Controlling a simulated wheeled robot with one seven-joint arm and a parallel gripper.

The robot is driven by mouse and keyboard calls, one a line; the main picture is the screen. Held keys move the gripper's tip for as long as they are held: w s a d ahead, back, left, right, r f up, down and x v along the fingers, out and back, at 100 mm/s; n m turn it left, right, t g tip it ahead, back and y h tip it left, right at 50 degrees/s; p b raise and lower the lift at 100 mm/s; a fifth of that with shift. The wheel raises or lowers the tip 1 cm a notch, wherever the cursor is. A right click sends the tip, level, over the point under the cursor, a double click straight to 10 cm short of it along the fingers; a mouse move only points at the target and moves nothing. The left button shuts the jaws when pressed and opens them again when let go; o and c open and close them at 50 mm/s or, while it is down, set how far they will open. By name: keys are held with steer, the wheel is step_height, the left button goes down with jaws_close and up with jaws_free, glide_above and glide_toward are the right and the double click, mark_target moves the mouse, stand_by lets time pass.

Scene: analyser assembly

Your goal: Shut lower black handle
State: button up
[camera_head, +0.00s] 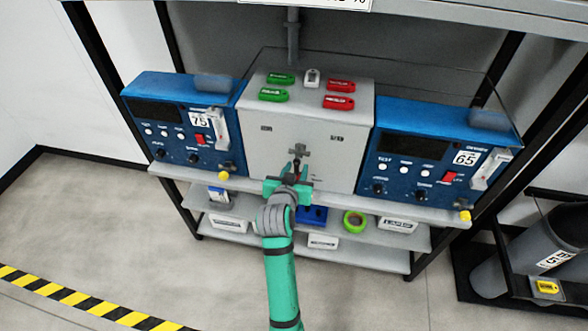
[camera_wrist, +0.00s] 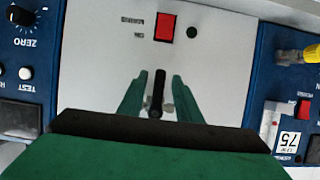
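A black handle (camera_wrist: 157,92) stands out from the light grey front panel (camera_wrist: 215,75) in the wrist view. My gripper (camera_wrist: 160,80) is open, with one green finger on each side of the handle. Small gaps show between the handle and both fingers, so it is not gripped. In the head view my gripper (camera_head: 295,171) is at the lower middle of the grey analyser box (camera_head: 265,155). The handle is small there and partly hidden by the fingers. The wrist view shows a red switch (camera_wrist: 164,27) and a round black knob (camera_wrist: 191,32) beyond the handle.
Blue instrument units stand to the left (camera_head: 177,160) and right (camera_head: 410,175) of the grey box. Red and green tags lie on its top. A shelf (camera_head: 270,228) below holds a green tape roll (camera_head: 354,222) and white boxes.

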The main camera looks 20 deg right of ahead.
steer(key=shift+s+a+r, duration=0.2)
steer(key=shift+s+a, duration=0.1)
steer(key=shift+a, duration=0.05)
steer(key=v, duration=0.9)
steer(key=shift+s+r, duration=0.2)
steer(key=shift+s, duration=0.1)
steer(key=shift+a+f, duration=0.1)
steer(key=s+a+f+n+t+y, duration=0.3)
steer(key=s+a+f+n+y, duration=0.2)
steer(key=s+a+f, duration=0.75)
steer(key=s+a+r+n+y, duration=0.1)
steer(key=s+a, duration=0.1)
steer(key=s, duration=0.9)
steer(key=s+a+r+t+y, duration=0.1)
steer(key=s+a, duration=0.2)
steer(key=s, duration=0.9)
steer(key=shift+a+r+n+y, duration=0.3)
steer(key=shift+r+n, duration=0.05)
steer(key=shift+n, duration=0.05)
